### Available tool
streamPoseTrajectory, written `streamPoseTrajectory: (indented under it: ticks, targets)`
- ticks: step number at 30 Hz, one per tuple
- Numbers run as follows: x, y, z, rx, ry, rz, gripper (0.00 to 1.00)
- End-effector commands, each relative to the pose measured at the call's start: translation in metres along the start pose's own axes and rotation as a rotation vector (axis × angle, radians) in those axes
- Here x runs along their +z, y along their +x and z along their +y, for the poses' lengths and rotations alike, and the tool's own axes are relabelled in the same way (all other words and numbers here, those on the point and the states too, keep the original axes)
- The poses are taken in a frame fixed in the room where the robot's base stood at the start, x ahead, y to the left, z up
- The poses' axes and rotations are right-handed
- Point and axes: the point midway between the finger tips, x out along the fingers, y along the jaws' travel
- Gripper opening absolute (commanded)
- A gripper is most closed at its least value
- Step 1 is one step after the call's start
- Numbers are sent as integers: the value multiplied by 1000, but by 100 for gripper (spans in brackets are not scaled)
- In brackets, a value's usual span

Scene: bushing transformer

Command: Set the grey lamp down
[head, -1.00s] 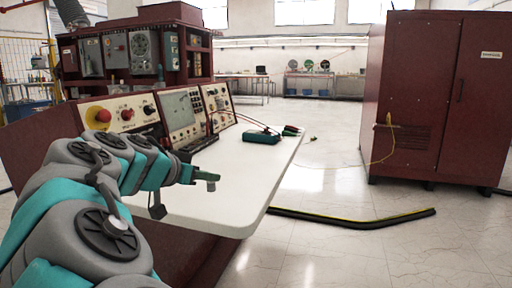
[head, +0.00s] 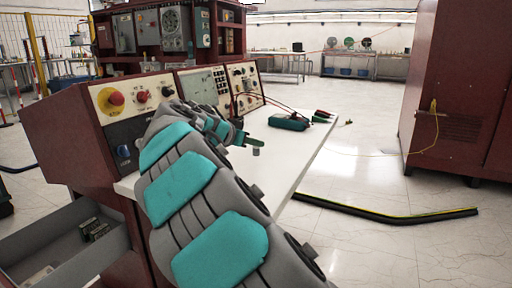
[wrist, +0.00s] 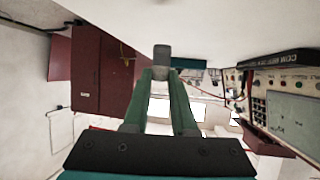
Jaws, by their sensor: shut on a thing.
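My gripper (head: 248,141) is over the white tabletop (head: 284,172) of the console, left of the teal meter box (head: 288,122). Its green fingers are shut on a small grey lamp (head: 256,151), a short cylinder that hangs at the fingertips. In the wrist view the grey lamp (wrist: 162,54) sits between the tips of the two fingers (wrist: 161,75), with the pale tabletop (wrist: 200,25) behind it. I cannot tell whether the lamp touches the tabletop or is just above it.
The control panel (head: 132,98) with a red knob stands behind the tabletop. An open grey drawer (head: 60,245) juts out at lower left. Red and black clips (head: 322,116) lie near the far edge.

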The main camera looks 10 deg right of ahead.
Motion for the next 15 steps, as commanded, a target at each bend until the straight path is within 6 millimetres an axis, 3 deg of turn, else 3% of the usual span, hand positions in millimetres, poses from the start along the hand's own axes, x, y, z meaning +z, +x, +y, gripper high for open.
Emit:
streamPoseTrajectory:
  ticks: [6, 15]
  targets:
    - [-10, 29, -17, 0, -2, -2, 0]
    - [-9, 41, -22, 1, -2, -1, 0]
